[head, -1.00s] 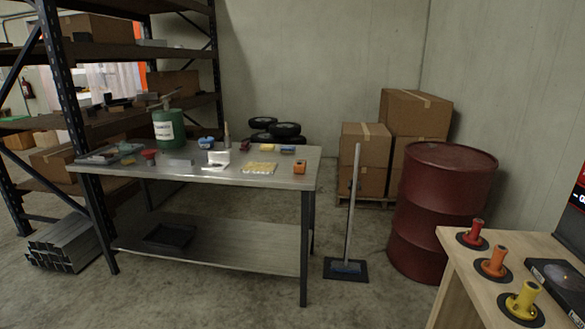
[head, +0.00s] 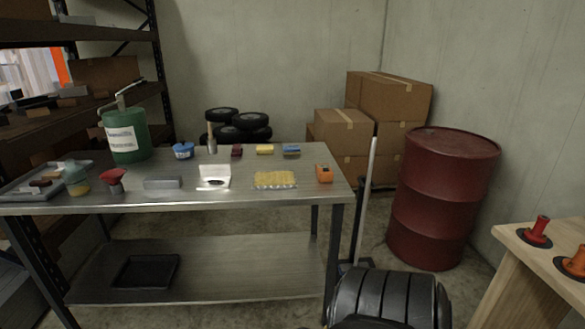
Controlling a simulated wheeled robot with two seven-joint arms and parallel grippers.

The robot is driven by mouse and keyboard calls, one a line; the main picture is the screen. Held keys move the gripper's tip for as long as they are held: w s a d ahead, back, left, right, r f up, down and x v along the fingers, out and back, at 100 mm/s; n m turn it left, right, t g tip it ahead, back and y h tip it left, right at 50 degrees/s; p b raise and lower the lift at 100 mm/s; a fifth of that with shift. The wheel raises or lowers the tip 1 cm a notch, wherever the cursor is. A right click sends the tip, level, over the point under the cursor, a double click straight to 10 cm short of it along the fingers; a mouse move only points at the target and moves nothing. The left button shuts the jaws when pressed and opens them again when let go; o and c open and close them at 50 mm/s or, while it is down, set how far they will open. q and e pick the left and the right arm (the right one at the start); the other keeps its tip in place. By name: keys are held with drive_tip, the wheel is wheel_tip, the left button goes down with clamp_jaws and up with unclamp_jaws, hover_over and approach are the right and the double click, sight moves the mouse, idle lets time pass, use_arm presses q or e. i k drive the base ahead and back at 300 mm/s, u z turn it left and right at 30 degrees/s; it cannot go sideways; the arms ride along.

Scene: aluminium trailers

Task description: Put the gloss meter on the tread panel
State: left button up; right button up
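A small orange box-shaped device with a dark face (head: 324,173), which looks like the gloss meter, stands near the right end of the metal workbench (head: 120,205). Left of it lies a flat yellowish patterned piece with a pale edge (head: 275,179); it may be the tread panel, but I cannot tell for sure. The two are apart, with bare benchtop between them. Neither of my grippers is in view.
A white open piece (head: 214,182), a grey block (head: 162,182), a red funnel-like item (head: 113,181) and a green canister (head: 126,137) share the bench. A red drum (head: 442,195) and a wooden table (head: 540,255) are at right. A broom handle (head: 366,190) stands beside the bench.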

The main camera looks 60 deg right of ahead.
sight(274, 178)
drive_tip(key=z, duration=0.25)
drive_tip(key=i, duration=0.95)
drive_tip(key=z, duration=1.4)
drive_tip(key=i, duration=0.8)
drive_tip(key=z, duration=0.9)
